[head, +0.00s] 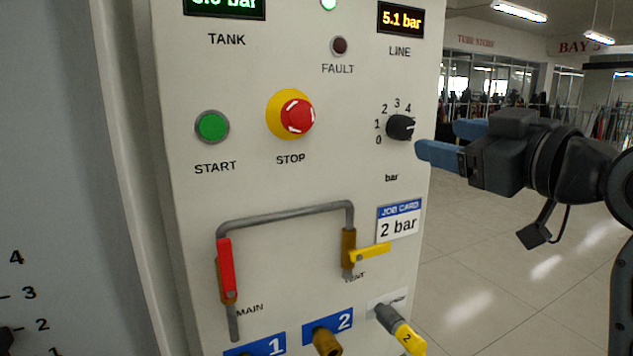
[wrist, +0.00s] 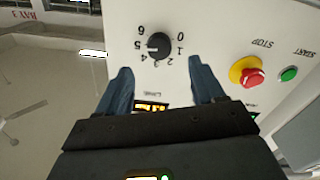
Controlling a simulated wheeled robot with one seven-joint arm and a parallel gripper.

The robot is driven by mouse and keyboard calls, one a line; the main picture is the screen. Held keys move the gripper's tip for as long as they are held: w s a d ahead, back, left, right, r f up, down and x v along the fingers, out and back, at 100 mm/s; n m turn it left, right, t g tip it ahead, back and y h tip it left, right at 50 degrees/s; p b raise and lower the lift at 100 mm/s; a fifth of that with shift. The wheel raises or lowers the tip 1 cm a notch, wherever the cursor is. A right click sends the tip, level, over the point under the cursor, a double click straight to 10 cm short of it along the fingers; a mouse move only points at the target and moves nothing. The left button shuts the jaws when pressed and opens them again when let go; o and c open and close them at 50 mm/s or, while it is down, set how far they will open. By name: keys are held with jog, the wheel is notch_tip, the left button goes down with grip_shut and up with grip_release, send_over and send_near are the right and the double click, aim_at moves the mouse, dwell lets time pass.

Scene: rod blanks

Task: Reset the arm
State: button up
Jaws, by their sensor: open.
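My gripper (head: 437,139) is at the right of the head view, its blue fingers apart and nothing between them. It is beside the black pressure knob (head: 400,127) on the white panel (head: 330,185). The wrist view shows the open fingers (wrist: 160,66) either side of the knob's lower area, with the knob (wrist: 158,45) beyond the tips. No contact shows there. The knob's pale mark appears to face near 5. The line display (head: 400,19) reads 5.1 bar.
The panel also has a red stop button (head: 297,116), a green start button (head: 212,126), a red main lever (head: 225,268), a yellow vent lever (head: 370,253), a job card (head: 399,221) reading 2 bar and a yellow-ended plug (head: 408,336). Open floor (head: 500,250) lies right.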

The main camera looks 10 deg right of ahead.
jog(key=s+a+f+m+h, duration=0.15)
jog(key=s+f+m, duration=0.4)
jog(key=f, duration=0.75)
jog(key=s+f+m+h, duration=0.25)
jog(key=s+f, duration=0.55)
jog(key=f, duration=0.6)
jog(key=s+f+g, duration=0.1)
jog(key=s+f, duration=0.2)
jog(key=s, duration=1.1)
jog(key=s+f+g+h, duration=0.1)
jog(key=s+f, duration=0.2)
jog(key=s, duration=1.2)
jog(key=shift+a+n+h, duration=0.3)
jog(key=shift+a, duration=0.1)
